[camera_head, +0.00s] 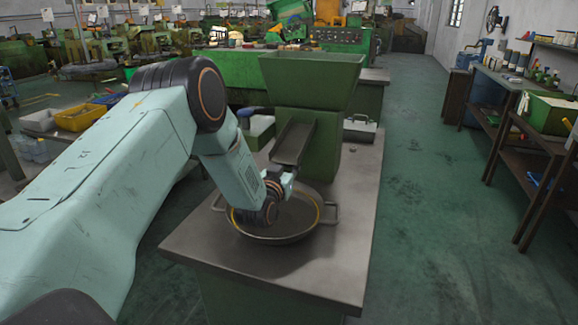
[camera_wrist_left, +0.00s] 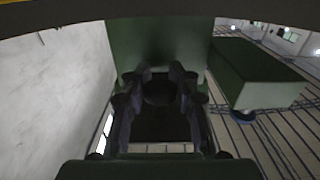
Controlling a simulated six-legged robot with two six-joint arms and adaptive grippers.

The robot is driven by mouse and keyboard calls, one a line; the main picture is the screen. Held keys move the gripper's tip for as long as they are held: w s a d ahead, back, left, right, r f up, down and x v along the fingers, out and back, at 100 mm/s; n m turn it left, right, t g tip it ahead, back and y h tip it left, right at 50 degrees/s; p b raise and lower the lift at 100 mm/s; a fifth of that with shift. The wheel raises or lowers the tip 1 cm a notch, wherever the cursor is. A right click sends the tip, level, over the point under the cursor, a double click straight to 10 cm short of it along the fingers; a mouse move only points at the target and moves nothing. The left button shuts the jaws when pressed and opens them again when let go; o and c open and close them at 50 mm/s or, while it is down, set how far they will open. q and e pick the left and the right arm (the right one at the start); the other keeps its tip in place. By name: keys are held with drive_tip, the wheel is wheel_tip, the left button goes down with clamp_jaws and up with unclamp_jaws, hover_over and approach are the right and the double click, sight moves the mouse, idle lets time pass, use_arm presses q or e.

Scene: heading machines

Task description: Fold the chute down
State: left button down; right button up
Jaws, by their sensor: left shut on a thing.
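The chute (camera_head: 293,142) is a grey metal trough on the front of the green hopper machine (camera_head: 312,85). It slopes down toward a round metal pan (camera_head: 300,228) with two handles on the bench. My left gripper (camera_head: 281,181) is at the chute's lower end, above the pan, and is shut on the chute. In the left wrist view the dark fingers (camera_wrist_left: 160,88) stand on both sides of a dark surface; the exact contact is too dark to see. The arm hides part of the pan. My right gripper is not in view.
The pan stands on a grey metal bench (camera_head: 335,262). A small metal box (camera_head: 360,130) sits behind the machine on the right. Yellow bins (camera_head: 82,117) are at the left. A workbench (camera_head: 520,110) with bottles stands at the right, beyond clear green floor (camera_head: 430,190).

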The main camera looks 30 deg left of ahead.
use_arm(q)
drive_tip(key=shift+f, duration=0.25)
drive_tip(key=c, duration=1)
unclamp_jaws()
drive_tip(key=shift+r, duration=0.2)
drive_tip(key=shift+s, duration=0.1)
drive_tip(key=v, duration=0.7)
drive_tip(key=shift+s, duration=0.15)
drive_tip(key=shift+d, duration=0.1)
